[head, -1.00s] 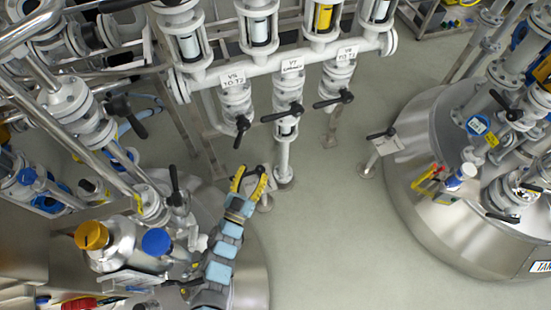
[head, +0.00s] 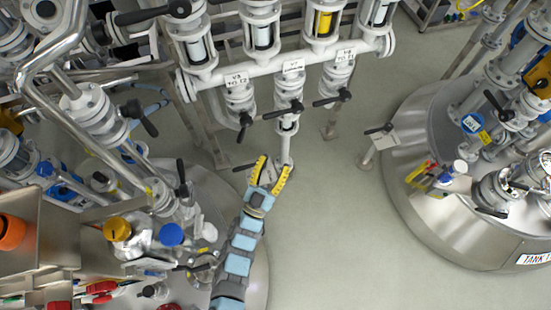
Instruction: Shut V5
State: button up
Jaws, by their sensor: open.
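No tag that I can read says V5, so I cannot tell which valve it is. My gripper (head: 270,172) has yellow-padded fingers, spread apart and empty. It is over the floor near the foot of the middle hanging pipe. A short black handle (head: 243,168) shows just left of its fingers; what it belongs to is partly hidden. Three tagged valves hang above: the left valve (head: 239,98), the middle valve (head: 289,92) and the right valve (head: 336,78), each with a black lever. The left tag seems to read V3, the right V4; the middle is unclear.
A steel tank (head: 425,215) stands at the right, with a black-handled valve (head: 380,129) at its left edge. Another steel vessel (head: 255,275) is under my arm. Pipes and a blue-capped fitting (head: 171,235) crowd the left. The floor (head: 335,220) between the tanks is clear.

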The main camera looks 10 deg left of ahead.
jog(key=shift+s+d+r, duration=0.1)
jog(key=shift+d+r, duration=0.05)
jog(key=shift+r, duration=0.25)
jog(key=shift+f, duration=0.1)
jog(key=c, duration=0.3)
jog(key=f+b, duration=0.1)
jog(key=w+d+f+m+b, duration=0.1)
jog(key=shift+f+g, duration=0.3)
jog(key=shift+f, duration=0.1)
grip_shut()
jog(key=w+d+f+m+g+y+b, duration=0.1)
jog(key=w+f+m+g+b, duration=0.1)
jog(key=w+f+m+b, duration=0.5)
jog(key=w+d+f+m+g+y+b, duration=0.15)
jog(key=f+b, duration=0.35)
jog(key=f, duration=0.7)
jog(key=w+a+f+m+g+y+b, duration=0.1)
jog(key=w+a+f+m+y+b, duration=0.1)
jog(key=a+y+b, duration=0.3)
jog(key=w+a+f+m+g+y+b, duration=0.1)
jog(key=w+a+f+m+y+b, duration=0.1)
jog(key=w+a+f+y+b, duration=0.1)
jog(key=a+f+y+b, duration=0.1)
jog(key=a+y+b, duration=0.1)
jog(key=a+b, duration=0.1)
jog(key=shift+a+f, duration=0.2)
jog(key=shift+a, duration=0.35)
